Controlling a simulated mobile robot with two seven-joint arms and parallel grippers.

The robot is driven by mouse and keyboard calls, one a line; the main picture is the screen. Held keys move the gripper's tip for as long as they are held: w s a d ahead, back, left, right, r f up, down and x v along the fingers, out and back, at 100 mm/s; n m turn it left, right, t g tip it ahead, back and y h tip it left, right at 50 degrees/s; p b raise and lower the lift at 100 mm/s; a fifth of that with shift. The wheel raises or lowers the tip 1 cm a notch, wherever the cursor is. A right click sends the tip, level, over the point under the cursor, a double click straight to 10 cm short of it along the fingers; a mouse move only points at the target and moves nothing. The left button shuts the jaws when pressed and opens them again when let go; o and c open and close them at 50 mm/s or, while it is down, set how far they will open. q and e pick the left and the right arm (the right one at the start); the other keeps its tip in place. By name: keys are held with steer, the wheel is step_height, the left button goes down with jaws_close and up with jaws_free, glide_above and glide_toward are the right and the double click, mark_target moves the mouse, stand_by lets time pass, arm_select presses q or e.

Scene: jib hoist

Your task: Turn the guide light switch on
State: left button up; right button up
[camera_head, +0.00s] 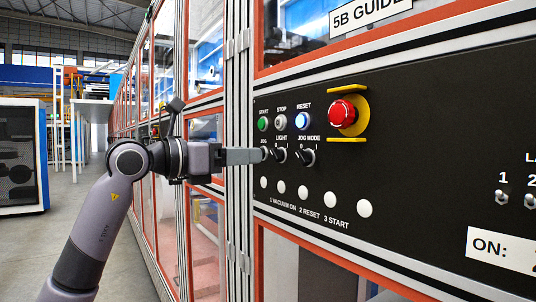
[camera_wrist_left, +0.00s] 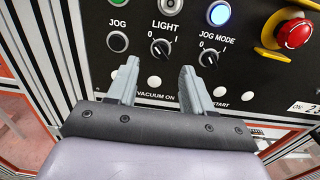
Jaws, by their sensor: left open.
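The light switch is a black rotary knob under the word LIGHT on the black panel. It shows in the wrist view (camera_wrist_left: 160,48) and, partly behind my gripper, in the head view (camera_head: 281,155). Contact cannot be told. My right gripper is not in view.
The jog mode knob (camera_head: 308,157) is right of the light switch, and the jog button (camera_wrist_left: 117,42) is left. Above are a green start button (camera_head: 263,124), lit reset button (camera_head: 302,121) and red emergency stop (camera_head: 342,114). White round buttons (camera_head: 330,200) run below.

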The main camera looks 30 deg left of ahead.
mark_target(273, 154)
arm_select(q)
steer(key=p+x, duration=0.1)
steer(key=x, duration=0.5)
steer(key=shift+w+d, duration=0.15)
steer(key=shift+w, duration=0.05)
steer(key=shift+f, duration=0.1)
steer(key=c, duration=0.9)
